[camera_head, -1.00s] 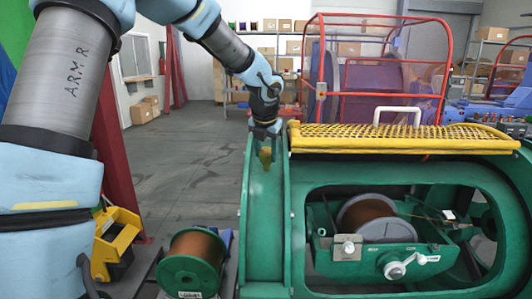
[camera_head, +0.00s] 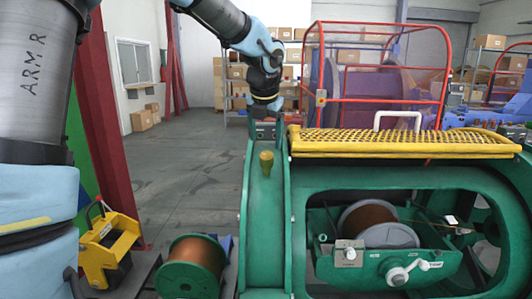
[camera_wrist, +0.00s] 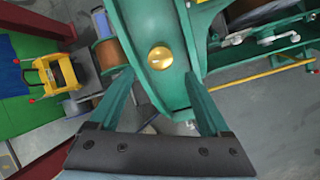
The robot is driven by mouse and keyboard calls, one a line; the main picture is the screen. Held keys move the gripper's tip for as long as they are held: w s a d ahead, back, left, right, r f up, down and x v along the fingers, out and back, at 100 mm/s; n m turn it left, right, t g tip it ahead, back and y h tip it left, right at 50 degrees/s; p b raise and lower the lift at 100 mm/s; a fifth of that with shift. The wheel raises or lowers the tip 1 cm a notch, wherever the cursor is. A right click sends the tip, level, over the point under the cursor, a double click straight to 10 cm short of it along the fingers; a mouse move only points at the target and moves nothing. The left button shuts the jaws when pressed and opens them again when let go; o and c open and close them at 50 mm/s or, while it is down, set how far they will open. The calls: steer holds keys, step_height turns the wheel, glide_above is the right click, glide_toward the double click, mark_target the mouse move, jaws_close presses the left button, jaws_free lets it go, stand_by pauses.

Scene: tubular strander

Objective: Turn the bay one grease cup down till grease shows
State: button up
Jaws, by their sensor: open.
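The brass grease cup (camera_head: 266,163) stands upright on top of the green curved housing at the left end of the near bay. The wrist view shows its round, shiny cap (camera_wrist: 160,58) from above. My gripper (camera_head: 265,127) is above the cup and apart from it, pointing down. In the wrist view my gripper (camera_wrist: 160,78) has its two green fingers spread wide, with nothing between them. The cup lies beyond the fingertips, near the midline between them. I see no grease around the cup, though its base is hidden from above.
A yellow perforated step (camera_head: 400,142) with a white handle lies right of the cup. Below it, a copper wire bobbin (camera_head: 368,215) sits in the open bay. A green spool (camera_head: 192,262) and a yellow cart (camera_head: 107,250) stand at left. A red guard frame (camera_head: 378,28) is behind.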

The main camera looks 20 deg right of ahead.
steer(key=shift+v, duration=1.55)
steer(key=s+a+f+n+g+y+b, duration=0.1)
steer(key=a+f+n, duration=0.5)
steer(key=a+n, duration=0.35)
steer(key=a+f+n+g+y+b, duration=0.1)
steer(key=a+f+n, duration=0.5)
steer(key=a+n, duration=0.4)
steer(key=s+a+f+n+b, duration=0.1)
steer(key=s+a+f+n, duration=0.3)
steer(key=a+n, duration=0.3)
steer(key=s+a+f+n+b, duration=0.1)
steer(key=s+a+f+n, duration=0.4)
steer(key=n, duration=1.3)
steer(key=s+a, duration=0.1)
steer(key=a, duration=0.2)
steer(key=shift+a+f+g, duration=0.15)
steer(key=shift+f+g, duration=0.05)
steer(key=shift+g, duration=0.2)
